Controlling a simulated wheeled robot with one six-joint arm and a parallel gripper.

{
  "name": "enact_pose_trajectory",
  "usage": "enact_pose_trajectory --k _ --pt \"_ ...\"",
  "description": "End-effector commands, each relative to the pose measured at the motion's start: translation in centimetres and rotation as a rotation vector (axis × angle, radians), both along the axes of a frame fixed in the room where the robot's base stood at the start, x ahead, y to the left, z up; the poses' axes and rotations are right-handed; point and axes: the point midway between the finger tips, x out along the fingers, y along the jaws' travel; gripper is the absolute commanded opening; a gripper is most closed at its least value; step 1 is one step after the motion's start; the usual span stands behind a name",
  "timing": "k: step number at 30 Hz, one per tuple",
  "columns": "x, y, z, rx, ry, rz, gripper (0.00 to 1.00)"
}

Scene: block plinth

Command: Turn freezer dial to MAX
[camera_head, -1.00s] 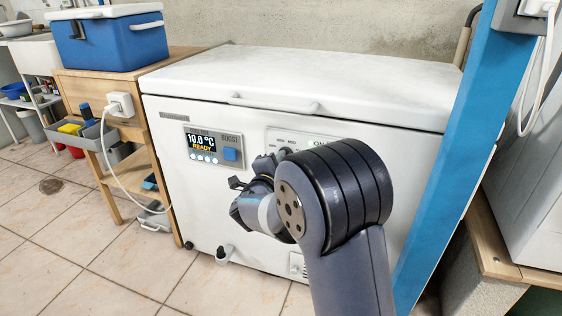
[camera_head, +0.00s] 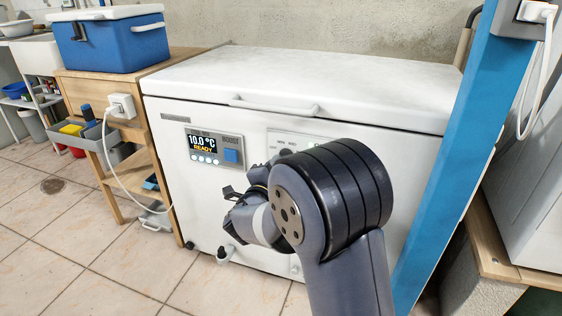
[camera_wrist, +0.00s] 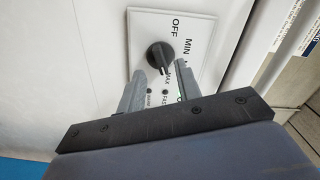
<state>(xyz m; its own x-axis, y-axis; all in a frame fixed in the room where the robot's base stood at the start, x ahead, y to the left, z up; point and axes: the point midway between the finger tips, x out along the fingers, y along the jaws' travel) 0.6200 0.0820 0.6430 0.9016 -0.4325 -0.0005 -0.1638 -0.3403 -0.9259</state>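The freezer dial (camera_wrist: 160,57) is a round black knob on a pale label plate (camera_wrist: 147,22) in the wrist view. OFF, MIN and MAX are printed around it; another label is partly covered by a finger. A small light mark on the knob's lower edge seems to face MAX, but it is too small to be sure. My gripper (camera_wrist: 159,68) is open, its two grey fingers apart, with the tips at either side of the knob's lower part. I cannot tell whether they touch it.
The white chest freezer (camera_head: 300,75) has a lit display (camera_head: 203,143) reading 10.0 °C READY beside a blue BOOST button (camera_head: 231,156). A blue post (camera_head: 440,160) stands close on the right. A wooden shelf (camera_head: 150,70) with a blue cooler (camera_head: 110,42) stands left.

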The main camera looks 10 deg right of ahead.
Motion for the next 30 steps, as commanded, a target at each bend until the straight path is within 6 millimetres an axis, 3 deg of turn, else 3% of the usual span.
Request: enact_pose_trajectory --k 6,12,24,30 --pt "-4.2 2.1 0.3 0.001 0.002 0.005 0.33" --pt "-6.3 3.1 0.1 0.001 0.002 0.001 0.33" --pt "-6.8 3.2 0.0 0.001 0.0 -0.001 0.33" --pt "-5.7 2.7 -0.2 0.002 -0.001 -0.003 0.33"
